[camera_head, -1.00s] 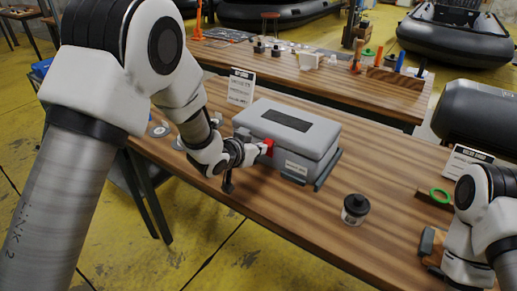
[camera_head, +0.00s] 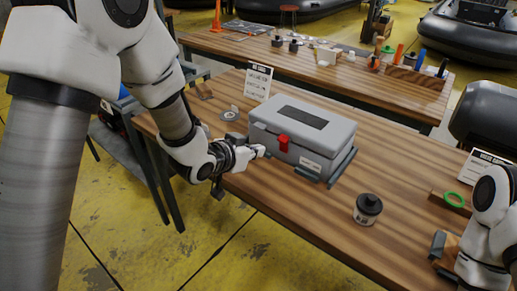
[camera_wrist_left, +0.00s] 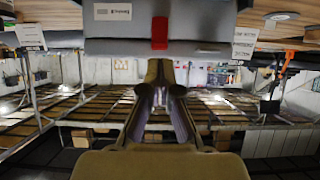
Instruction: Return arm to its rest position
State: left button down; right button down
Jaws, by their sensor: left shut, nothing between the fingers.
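My left arm comes in from the left. Its gripper (camera_head: 262,151) is shut and empty, just left of and in front of the grey case (camera_head: 333,133). The case is closed and has a red latch (camera_head: 283,143) on its front. A small gap seems to part the fingertips from the case. In the left wrist view the shut fingers (camera_wrist_left: 160,72) point at the case front (camera_wrist_left: 205,20), with the red latch (camera_wrist_left: 160,33) beyond them. Part of my right arm shows at the right edge; its gripper is not in view.
The wooden table (camera_head: 300,222) carries a black-lidded jar (camera_head: 367,209), a sign (camera_head: 258,82) behind the case and a green ring (camera_head: 454,200) at right. A second table (camera_head: 300,68) with tools stands behind. Yellow floor is open in front.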

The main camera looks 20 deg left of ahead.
pick_arm(q)
jog(key=s+f+g, duration=0.1)
jog(key=s+f, duration=0.1)
jog(key=f, duration=0.2)
jog(key=s+f+g, duration=0.1)
jog(key=f, duration=0.3)
jog(key=s+f+g+p, duration=0.1)
jog(key=s+f, duration=0.1)
jog(key=f, duration=0.2)
jog(key=shift+s+a+f+n, duration=0.15)
jog(key=shift+s+f+n, duration=0.15)
jog(key=shift+f+n, duration=0.1)
jog(key=s+a+f+n+g+y, duration=0.2)
jog(key=s+f+g, duration=0.1)
jog(key=s+f, duration=0.7)
jog(key=s+a+f+n+g+y, duration=0.1)
jog(key=s+a+f+g, duration=0.1)
jog(key=s, duration=0.6)
jog(key=s+a+f+g+y+p, duration=0.1)
jog(key=s+a+f+g, duration=0.1)
jog(key=s, duration=0.7)
notch_tip(320, 180, down, 3)
jog(key=shift+s+a+r+n+g, duration=0.15)
jog(key=shift+s+n+g, duration=0.2)
jog(key=shift+g, duration=0.35)
